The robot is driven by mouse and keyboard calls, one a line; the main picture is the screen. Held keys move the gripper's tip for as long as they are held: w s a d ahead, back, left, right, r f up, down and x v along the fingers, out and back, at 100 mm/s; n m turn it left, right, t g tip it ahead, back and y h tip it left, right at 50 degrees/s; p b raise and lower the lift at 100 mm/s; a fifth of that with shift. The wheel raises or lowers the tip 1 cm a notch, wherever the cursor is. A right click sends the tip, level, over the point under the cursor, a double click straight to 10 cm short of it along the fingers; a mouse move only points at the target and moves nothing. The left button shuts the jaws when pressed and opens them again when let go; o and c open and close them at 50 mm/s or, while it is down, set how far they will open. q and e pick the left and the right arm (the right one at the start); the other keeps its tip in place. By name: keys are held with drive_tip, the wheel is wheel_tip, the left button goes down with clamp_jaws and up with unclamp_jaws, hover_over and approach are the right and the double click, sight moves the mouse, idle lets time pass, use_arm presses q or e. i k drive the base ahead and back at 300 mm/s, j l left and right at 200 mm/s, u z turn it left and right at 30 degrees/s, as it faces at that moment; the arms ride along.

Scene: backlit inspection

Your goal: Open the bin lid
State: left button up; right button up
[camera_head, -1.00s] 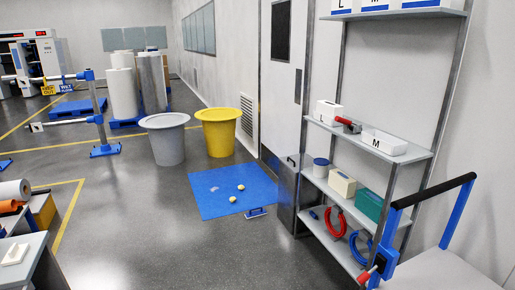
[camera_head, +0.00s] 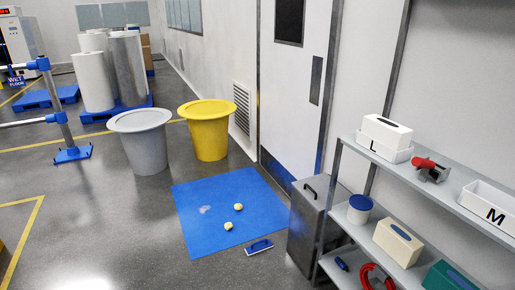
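A tall grey metal bin (camera_head: 305,235) stands on the floor against the left end of the shelf rack. Its flat lid (camera_head: 318,192) looks shut and carries a dark handle (camera_head: 310,187) on top. A round grey bin (camera_head: 143,145) and a round yellow bin (camera_head: 209,132) stand farther back, left of the door; I cannot tell whether their tops are lids. Neither of my grippers is in view.
A blue mat (camera_head: 225,205) with two small yellowish lumps lies left of the metal bin. A blue scrubber (camera_head: 259,247) lies near the mat. The shelf rack (camera_head: 450,190) with boxes blocks the right. The foreground floor is clear.

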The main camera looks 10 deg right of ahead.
sight(314, 189)
drive_tip(key=i+z, duration=0.25)
drive_tip(key=i, duration=0.35)
drive_tip(key=i+z, duration=0.25)
drive_tip(key=i, duration=0.35)
drive_tip(key=i+j+z, duration=0.3)
drive_tip(key=i, duration=0.3)
